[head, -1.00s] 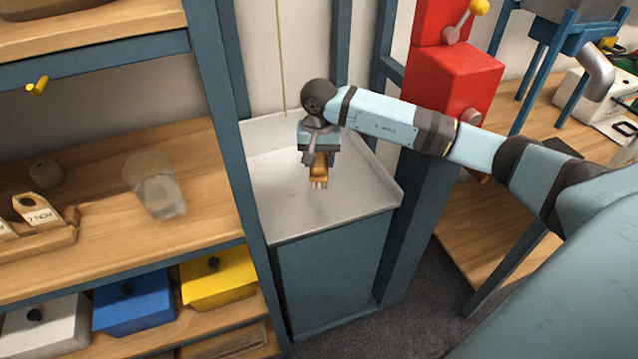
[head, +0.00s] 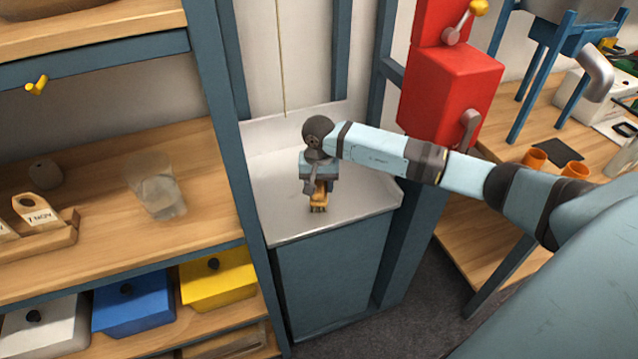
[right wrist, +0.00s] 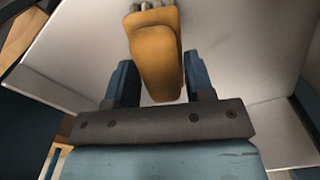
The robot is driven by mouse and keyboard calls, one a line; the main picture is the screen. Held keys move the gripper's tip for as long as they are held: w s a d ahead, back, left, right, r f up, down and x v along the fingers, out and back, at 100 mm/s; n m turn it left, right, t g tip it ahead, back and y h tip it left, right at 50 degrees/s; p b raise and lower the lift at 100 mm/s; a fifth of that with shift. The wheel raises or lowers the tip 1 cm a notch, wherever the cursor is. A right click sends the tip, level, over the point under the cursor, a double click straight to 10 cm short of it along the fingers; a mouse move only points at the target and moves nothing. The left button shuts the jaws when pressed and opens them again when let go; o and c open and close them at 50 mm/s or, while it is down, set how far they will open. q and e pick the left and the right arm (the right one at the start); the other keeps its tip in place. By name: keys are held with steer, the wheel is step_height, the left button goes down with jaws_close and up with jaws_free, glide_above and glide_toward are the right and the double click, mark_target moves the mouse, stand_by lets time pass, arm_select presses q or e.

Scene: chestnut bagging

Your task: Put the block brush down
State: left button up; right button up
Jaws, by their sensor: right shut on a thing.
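The block brush (head: 319,200) has an orange-brown wooden body and pale bristles at its lower end. My right gripper (head: 318,186) is shut on it, above the white counter top (head: 352,205). In the head view the bristles are at or very near the counter surface; I cannot tell whether they touch. In the right wrist view the brush (right wrist: 157,55) sits between the two blue fingers of the gripper (right wrist: 160,82), its bristles pointing away from the camera. My left gripper is not in view.
The counter has a raised back edge and is bare around the brush. A blue post (head: 222,120) and wooden shelf (head: 100,215) with a clear cup (head: 157,185) stand left. A red machine (head: 450,90) stands right. Orange cups (head: 534,159) are on the bench beyond my arm.

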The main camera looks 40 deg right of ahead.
mark_target(319, 183)
steer(key=o, duration=0.9)
steer(key=shift+f, duration=0.1)
steer(key=shift+c, duration=0.2)
steer(key=shift+r+p, duration=0.3)
steer(key=shift+p, duration=0.1)
step_height(319, 183, up, 12)
steer(key=shift+f, duration=0.15)
